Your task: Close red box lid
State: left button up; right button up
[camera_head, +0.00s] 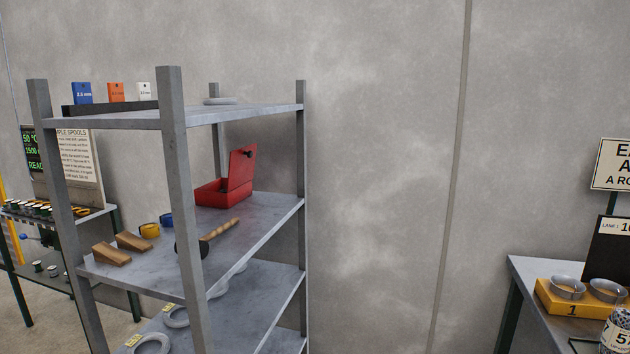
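The red box (222,192) sits on the middle shelf of a grey metal rack, toward its back right corner. Its red lid (243,168) stands open, roughly upright, on the right side of the box, with a dark round knob or latch near its top. A rack post stands to the left of the box and hides none of the lid. Neither of my grippers shows in the head view.
On the same shelf (262,212) lie a mallet (221,235), wooden wedges (112,254), and yellow (149,230) and blue rolls. The rack's front post (174,190) is an obstacle. A table (530,268) with metal bowls stands at right. Bare wall lies between.

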aim_at(242, 163)
jog(key=i+u, duration=0.55)
jog(key=u, duration=0.15)
jog(key=i+l+u, duration=0.15)
jog(key=u, duration=0.2)
jog(key=i+l+u, duration=0.1)
jog(key=l+u, duration=0.45)
jog(key=u, duration=0.15)
jog(key=i+l, duration=0.05)
